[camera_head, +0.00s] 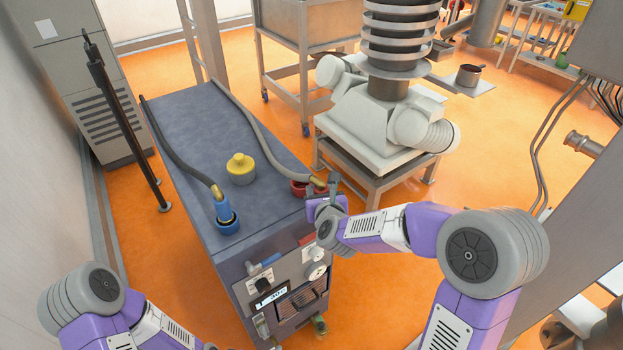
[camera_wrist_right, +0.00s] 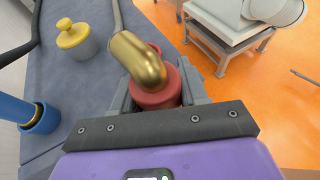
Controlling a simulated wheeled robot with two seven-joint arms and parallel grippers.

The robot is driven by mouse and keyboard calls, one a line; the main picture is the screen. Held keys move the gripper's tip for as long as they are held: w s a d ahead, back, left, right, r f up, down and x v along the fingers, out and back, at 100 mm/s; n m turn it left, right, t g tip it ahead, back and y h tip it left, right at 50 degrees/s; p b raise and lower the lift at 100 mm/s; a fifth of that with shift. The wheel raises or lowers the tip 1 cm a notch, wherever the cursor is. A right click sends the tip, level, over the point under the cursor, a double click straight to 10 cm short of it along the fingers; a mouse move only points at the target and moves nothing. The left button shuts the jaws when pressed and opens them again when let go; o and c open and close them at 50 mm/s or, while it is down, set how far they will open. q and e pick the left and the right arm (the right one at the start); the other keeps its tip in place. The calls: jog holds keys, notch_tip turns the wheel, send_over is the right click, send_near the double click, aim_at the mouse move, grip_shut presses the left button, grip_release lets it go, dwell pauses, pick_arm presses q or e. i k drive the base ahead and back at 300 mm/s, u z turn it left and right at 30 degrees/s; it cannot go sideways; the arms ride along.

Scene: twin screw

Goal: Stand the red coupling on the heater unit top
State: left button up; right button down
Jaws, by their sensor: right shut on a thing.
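The heater unit (camera_head: 195,120) is a long blue-grey box with a flat top and a front panel. The red coupling (camera_wrist_right: 150,97) has a brass elbow (camera_wrist_right: 140,62) joined to a grey hose. My right gripper (camera_head: 325,194) is shut on the red coupling, with a dark finger on either side in the wrist view. It is at the top's right edge near the front, and in the head view a red part (camera_head: 298,188) shows there beside the brass. I cannot tell whether the coupling touches the top. My left arm shows at the bottom left; its gripper is out of frame.
A blue coupling (camera_head: 224,207) on another grey hose stands upright in a blue cup on the top, front left. A yellow knobbed piece (camera_head: 240,170) stands between the hoses. A white machine on a metal stand (camera_head: 375,158) is right of the unit.

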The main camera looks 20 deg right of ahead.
aim_at(263, 204)
jog(key=k, duration=1)
jog(key=z, duration=0.6)
jog(key=i, duration=0.6)
jog(key=u, duration=0.9)
jog(key=i, duration=0.95)
